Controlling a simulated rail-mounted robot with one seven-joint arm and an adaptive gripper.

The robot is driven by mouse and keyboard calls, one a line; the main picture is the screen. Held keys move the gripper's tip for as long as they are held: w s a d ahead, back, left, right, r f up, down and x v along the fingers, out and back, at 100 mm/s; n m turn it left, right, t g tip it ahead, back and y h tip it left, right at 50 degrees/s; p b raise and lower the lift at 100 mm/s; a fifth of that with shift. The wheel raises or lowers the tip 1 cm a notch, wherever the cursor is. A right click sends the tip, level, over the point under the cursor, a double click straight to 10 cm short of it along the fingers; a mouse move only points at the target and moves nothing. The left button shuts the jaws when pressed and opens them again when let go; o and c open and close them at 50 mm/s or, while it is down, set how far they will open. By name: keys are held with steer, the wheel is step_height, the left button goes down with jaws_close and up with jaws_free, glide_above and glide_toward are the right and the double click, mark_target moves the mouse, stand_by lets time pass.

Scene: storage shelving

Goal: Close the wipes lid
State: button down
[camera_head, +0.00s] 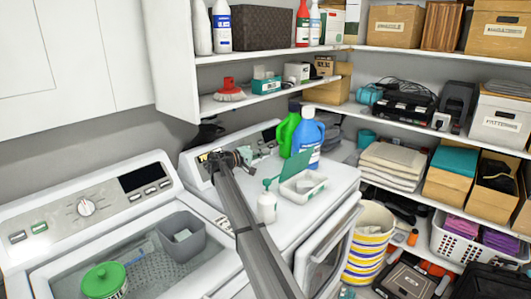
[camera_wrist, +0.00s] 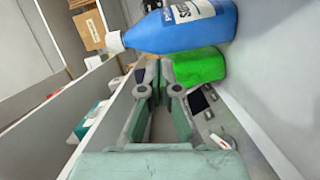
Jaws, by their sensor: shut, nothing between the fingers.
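The wipes box (camera_head: 303,189) is a small white tub on top of the right-hand white machine. Its green lid (camera_head: 297,165) stands raised at the tub's back left side, so the box is open. My gripper (camera_head: 250,155) is shut and empty, behind and to the left of the lid, near the machine's control panel. A gap shows between it and the lid. In the wrist view my gripper (camera_wrist: 160,72) has its fingers together and points towards a green bottle (camera_wrist: 200,66) and a blue bottle (camera_wrist: 185,28). I cannot make out the wipes box there.
A white bottle with a green pump (camera_head: 267,207) stands just left of the wipes box. The blue bottle (camera_head: 308,135) and green bottle (camera_head: 288,130) stand behind it. A shelf (camera_head: 265,95) hangs above. The machine's front top is clear.

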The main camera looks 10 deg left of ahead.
mark_target(295, 162)
steer(key=w+d+f+p, duration=0.1)
steer(key=w+d+p, duration=0.2)
steer(key=d, duration=0.6)
steer(key=shift+w+d+p, duration=0.15)
steer(key=shift+w+p, duration=0.2)
steer(key=shift+p, duration=0.45)
steer(key=shift+d+f, duration=0.1)
steer(key=shift+f, duration=0.05)
